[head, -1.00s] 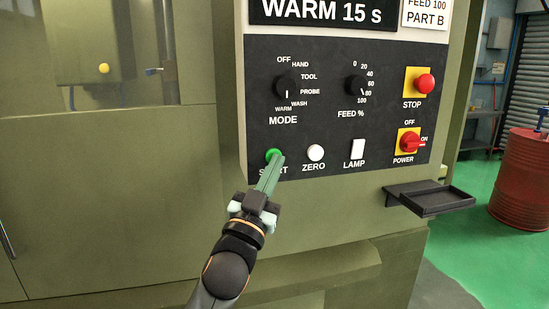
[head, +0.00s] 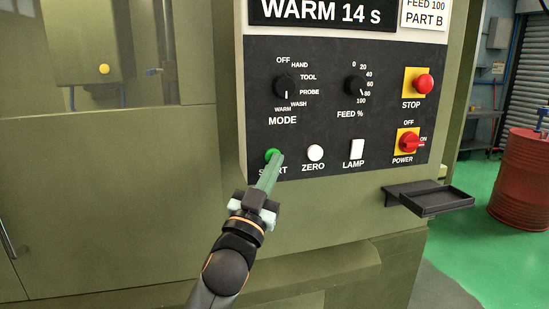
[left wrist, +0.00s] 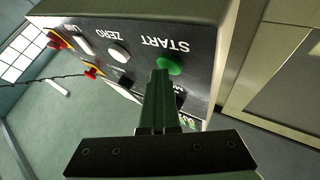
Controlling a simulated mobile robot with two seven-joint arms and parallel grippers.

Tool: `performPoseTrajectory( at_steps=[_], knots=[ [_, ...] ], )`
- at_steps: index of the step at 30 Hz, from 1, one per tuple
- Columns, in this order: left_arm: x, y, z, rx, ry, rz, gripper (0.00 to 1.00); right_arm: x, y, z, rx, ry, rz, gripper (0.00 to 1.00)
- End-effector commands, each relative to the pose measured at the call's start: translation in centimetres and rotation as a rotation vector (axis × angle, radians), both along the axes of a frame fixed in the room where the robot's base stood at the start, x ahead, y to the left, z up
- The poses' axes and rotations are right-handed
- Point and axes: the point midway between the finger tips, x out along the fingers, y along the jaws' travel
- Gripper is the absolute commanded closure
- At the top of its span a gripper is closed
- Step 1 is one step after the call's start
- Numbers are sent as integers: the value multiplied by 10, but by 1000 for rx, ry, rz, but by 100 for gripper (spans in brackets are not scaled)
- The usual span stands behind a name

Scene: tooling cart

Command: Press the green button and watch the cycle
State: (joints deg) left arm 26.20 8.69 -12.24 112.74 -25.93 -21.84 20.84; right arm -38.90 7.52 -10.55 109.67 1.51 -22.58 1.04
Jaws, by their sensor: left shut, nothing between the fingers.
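The green START button (head: 272,155) is at the lower left of the dark control panel (head: 325,125). It also shows in the left wrist view (left wrist: 170,65), just past my fingertips. My left gripper (head: 277,160) is shut and empty, its fingertips at the button's right side and partly covering its label. I cannot tell whether they touch the button. The display (head: 322,13) above the panel reads WARM 14 s. The MODE knob (head: 287,87) has its mark pointing down, near WARM. My right gripper is not in view.
A white ZERO button (head: 315,153) and a LAMP switch (head: 357,149) sit right of START. A red STOP button (head: 424,84) and a red POWER knob (head: 409,142) are further right. A black tray (head: 430,198) juts out below. A red drum (head: 522,185) stands at the right.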

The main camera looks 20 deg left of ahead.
Motion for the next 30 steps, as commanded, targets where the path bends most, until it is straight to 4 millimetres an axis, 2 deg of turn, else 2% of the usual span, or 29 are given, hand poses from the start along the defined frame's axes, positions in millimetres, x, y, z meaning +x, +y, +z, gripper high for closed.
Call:
performPoseTrajectory(
  at_steps=[2,13,23,30],
  knots=[
    [1,3,-2,-1,7,9,100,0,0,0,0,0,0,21],
    [-14,-7,-4,-1,6,7,100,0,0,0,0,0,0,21],
    [-16,-9,-3,-1,3,4,100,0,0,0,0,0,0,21],
    [-33,-21,-3,-2,3,0,100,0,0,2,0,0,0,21]
  ],
)
